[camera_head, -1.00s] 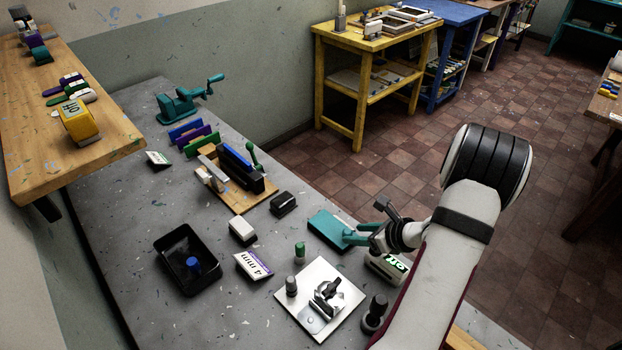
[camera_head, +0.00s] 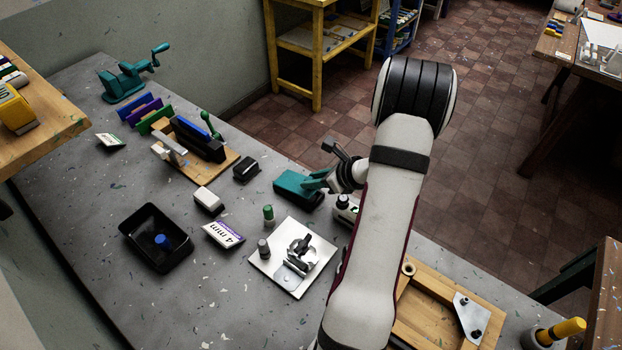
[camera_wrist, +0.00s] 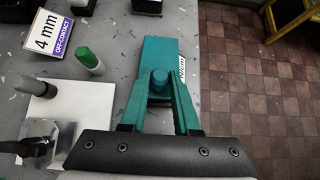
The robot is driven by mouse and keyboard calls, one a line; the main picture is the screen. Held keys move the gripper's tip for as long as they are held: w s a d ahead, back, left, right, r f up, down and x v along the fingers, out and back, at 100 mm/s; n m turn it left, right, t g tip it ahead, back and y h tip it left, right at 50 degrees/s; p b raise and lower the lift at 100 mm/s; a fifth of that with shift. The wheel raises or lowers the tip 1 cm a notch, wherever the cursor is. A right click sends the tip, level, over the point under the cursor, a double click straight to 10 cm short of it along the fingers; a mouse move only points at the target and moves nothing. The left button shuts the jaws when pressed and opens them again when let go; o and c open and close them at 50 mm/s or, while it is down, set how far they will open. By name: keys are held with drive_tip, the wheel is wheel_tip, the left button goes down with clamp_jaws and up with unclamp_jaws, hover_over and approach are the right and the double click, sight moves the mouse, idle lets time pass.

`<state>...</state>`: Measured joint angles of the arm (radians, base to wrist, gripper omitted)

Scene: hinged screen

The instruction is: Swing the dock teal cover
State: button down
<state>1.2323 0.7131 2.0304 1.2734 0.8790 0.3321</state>
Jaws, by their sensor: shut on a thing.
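The teal cover (camera_head: 296,189) is a flat teal block near the far right edge of the grey bench, right of the black block. In the wrist view the cover (camera_wrist: 160,52) lies straight ahead, with a round teal knob (camera_wrist: 160,78) at its near end. My gripper (camera_head: 318,181) has teal fingers and reaches the cover from the right. In the wrist view the fingers are on either side of the knob, shut on it. The cover's hinge and underside are hidden, so I cannot tell its swing angle.
A white plate (camera_head: 268,262) with a metal clamp lies near the cover. A green-topped peg (camera_head: 268,214), a "4 mm" card (camera_head: 223,234) and a black tray (camera_head: 128,233) stand to the left. A wooden frame (camera_head: 430,275) lies right of my arm. Floor lies beyond the bench edge.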

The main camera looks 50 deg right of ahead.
drive_tip(key=shift+r, duration=0.15)
drive_tip(key=shift+w+r, duration=1.15)
drive_tip(key=shift+r, duration=0.2)
drive_tip(key=w+r, duration=0.2)
drive_tip(key=w, duration=0.1)
drive_tip(key=shift+w+r, duration=0.35)
drive_tip(key=shift+w, duration=0.5)
drive_tip(key=shift+w+r, duration=0.3)
drive_tip(key=shift+w, duration=0.5)
drive_tip(key=shift+w, duration=0.1)
